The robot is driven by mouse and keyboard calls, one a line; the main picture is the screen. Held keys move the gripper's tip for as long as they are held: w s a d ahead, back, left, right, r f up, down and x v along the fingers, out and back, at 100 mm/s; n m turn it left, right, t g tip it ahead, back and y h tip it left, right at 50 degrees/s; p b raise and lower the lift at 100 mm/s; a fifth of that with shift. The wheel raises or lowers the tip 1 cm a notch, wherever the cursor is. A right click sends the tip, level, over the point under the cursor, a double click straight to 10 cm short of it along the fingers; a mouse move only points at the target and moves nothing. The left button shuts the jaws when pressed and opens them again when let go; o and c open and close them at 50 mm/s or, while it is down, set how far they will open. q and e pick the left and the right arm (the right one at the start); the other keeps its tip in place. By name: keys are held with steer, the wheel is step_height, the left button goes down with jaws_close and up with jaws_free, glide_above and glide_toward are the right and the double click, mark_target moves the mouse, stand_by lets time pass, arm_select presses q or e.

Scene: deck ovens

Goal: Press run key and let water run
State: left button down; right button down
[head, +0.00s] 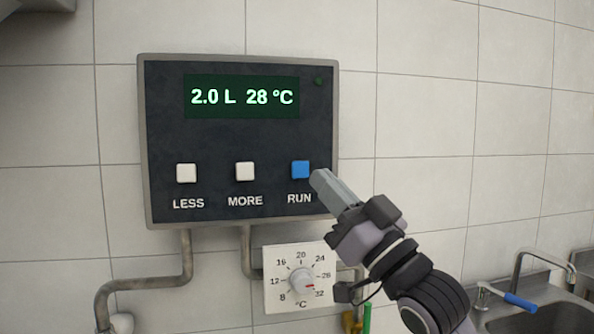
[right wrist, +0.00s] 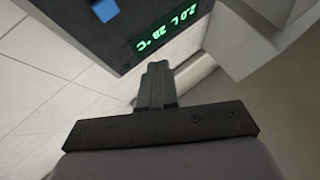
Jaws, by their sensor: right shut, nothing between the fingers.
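The control panel (head: 160,130) is a dark box in a grey frame on the wall. Its display (head: 241,97) reads 2.0 L 28 °C, and also shows in the right wrist view (right wrist: 166,32). The blue RUN key (head: 300,169) is at the lower right of the panel; it also shows in the right wrist view (right wrist: 105,10). My right gripper (head: 321,180) is shut and empty, its tips just right of and below the RUN key in the head view. I cannot tell whether they touch the panel. My left gripper is out of view.
White LESS (head: 186,173) and MORE (head: 245,171) keys sit left of RUN. A small dark green lamp (head: 319,82) is at the panel's upper right. A temperature dial (head: 301,280) and pipes (head: 187,256) are below.

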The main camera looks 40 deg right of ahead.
glide_toward(296, 162)
steer(key=shift+w+a+r, duration=0.25)
steer(key=shift+w+r, duration=0.6)
steer(key=shift+r, duration=0.05)
steer(key=shift+w+a+r, duration=0.25)
steer(key=shift+w+r, duration=0.6)
steer(key=shift+r, duration=0.1)
stand_by(1.0)
steer(key=shift+w+d+p, duration=0.25)
steer(key=shift+w+p, duration=0.1)
steer(key=shift+w+d, duration=0.2)
steer(key=shift+w, duration=0.2)
stand_by(0.6)
steer(key=shift+s, duration=0.1)
steer(key=shift+s+a, duration=0.45)
steer(key=shift+s, duration=0.2)
steer(key=shift+s+a, duration=0.4)
steer(key=shift+s, duration=0.35)
steer(key=shift+s+a, duration=0.35)
steer(key=shift+s, duration=0.35)
steer(key=shift+s+a, duration=0.4)
steer(key=shift+s, duration=0.35)
